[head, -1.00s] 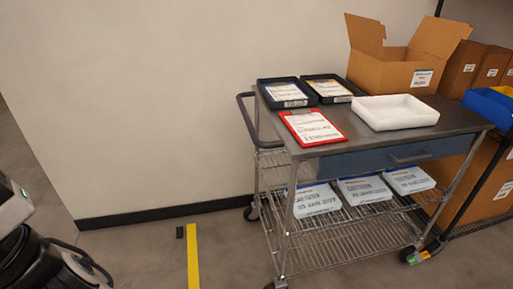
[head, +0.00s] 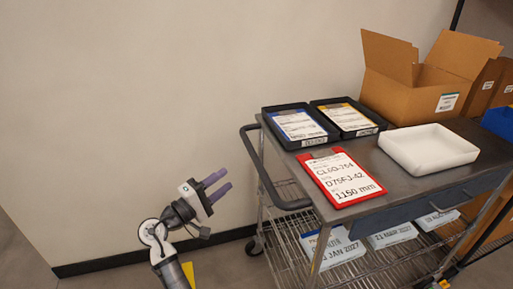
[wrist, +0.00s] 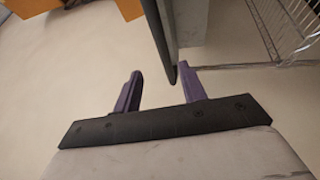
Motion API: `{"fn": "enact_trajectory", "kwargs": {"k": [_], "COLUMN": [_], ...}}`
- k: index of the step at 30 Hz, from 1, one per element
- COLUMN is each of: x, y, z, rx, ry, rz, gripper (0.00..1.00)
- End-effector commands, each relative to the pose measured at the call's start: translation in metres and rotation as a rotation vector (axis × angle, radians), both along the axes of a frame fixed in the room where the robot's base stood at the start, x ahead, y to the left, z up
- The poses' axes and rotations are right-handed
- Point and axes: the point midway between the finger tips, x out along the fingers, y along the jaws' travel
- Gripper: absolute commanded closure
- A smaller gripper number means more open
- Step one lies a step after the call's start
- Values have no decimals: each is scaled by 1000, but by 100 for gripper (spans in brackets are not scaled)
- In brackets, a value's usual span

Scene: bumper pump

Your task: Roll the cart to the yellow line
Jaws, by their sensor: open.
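The wire-shelf cart (head: 395,189) stands at the right in the head view, with a grey top. Its dark handle (head: 262,175) loops out from the left end. My gripper (head: 226,180) is open and empty just left of the handle, its purple fingers pointing right towards it. In the wrist view the open fingers (wrist: 161,75) show with a dark bar (wrist: 163,30), probably the handle, ending between them in the picture; whether it lies between them in depth I cannot tell. A short piece of the yellow line (head: 188,272) shows on the floor behind my arm.
The cart top carries two black trays (head: 299,127), a red clipboard (head: 340,178), a white tray (head: 428,149) and an open cardboard box (head: 425,85). White bins (head: 335,252) sit on the wire shelf. A wall (head: 130,120) stands behind.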

Motion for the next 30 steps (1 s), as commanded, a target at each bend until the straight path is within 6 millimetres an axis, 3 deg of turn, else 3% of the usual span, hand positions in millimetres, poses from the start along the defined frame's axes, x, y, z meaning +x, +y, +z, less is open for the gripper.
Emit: {"fn": "enact_trajectory", "kwargs": {"k": [7,21,30], "x": [5,65,84], "y": [-21,-91,-111], "z": [-1,18,21], "rx": [-27,-24,-24], "ry": [16,15,14], "rz": [-64,-61,-58], "gripper": [59,59,59]}}
